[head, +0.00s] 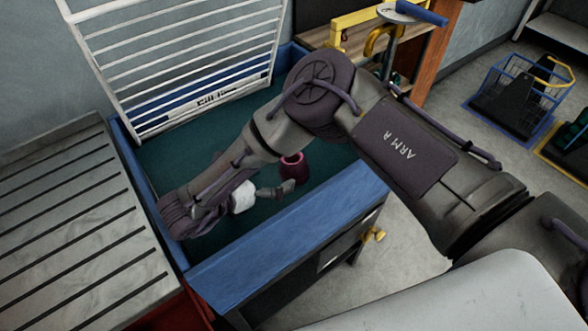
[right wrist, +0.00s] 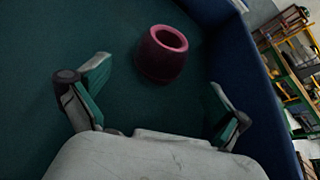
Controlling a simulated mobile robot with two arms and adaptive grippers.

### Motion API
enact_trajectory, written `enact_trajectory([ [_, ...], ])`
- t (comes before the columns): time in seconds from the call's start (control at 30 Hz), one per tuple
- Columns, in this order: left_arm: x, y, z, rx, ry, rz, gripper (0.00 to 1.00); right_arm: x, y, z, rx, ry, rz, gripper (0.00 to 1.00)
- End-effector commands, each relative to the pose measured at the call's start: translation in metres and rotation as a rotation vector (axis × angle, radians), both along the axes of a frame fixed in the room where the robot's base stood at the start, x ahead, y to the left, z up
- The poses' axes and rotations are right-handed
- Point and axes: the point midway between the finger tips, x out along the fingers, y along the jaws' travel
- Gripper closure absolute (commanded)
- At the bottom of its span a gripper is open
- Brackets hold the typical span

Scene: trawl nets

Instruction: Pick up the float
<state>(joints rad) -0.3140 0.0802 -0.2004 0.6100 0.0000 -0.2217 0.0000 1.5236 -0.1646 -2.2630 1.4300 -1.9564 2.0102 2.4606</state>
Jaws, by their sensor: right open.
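The float (head: 294,168) is a maroon, rounded ring-like piece with a hole in its top. It stands on the dark green floor of a blue-walled bin. In the right wrist view the float (right wrist: 160,62) lies ahead of my right gripper (right wrist: 160,90), roughly between the lines of its two spread fingers and just beyond the tips. The right gripper (head: 272,190) is open and empty, low inside the bin, just left of and nearer than the float in the head view. My right arm hides part of the bin. My left gripper is not in view.
The blue bin wall (head: 290,235) runs along the near side; in the right wrist view it is close to the right finger (right wrist: 250,85). A white slatted rack (head: 180,60) stands at the back. A ribbed grey top (head: 65,230) is at left. Baskets (head: 518,95) stand far right.

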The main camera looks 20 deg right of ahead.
Motion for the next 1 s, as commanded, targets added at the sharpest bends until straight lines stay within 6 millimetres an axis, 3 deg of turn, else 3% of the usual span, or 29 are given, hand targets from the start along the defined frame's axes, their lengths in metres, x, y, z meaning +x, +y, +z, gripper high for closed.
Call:
enact_trajectory([
  [0.1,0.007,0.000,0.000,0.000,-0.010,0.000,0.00,0.007,-0.016,-0.005,0.000,0.002,-0.003,0.00],
  [0.33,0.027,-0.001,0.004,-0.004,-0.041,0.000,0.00,0.014,-0.029,-0.010,-0.001,-0.001,-0.002,0.00],
  [0.6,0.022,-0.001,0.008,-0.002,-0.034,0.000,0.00,0.029,-0.060,-0.023,-0.002,0.000,-0.001,0.00],
  [0.87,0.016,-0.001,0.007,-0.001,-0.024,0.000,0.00,0.031,-0.063,-0.026,0.001,0.001,0.000,0.00],
  [1.0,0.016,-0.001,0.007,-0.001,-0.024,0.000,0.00,0.031,-0.063,-0.026,0.001,0.001,0.000,0.18],
])
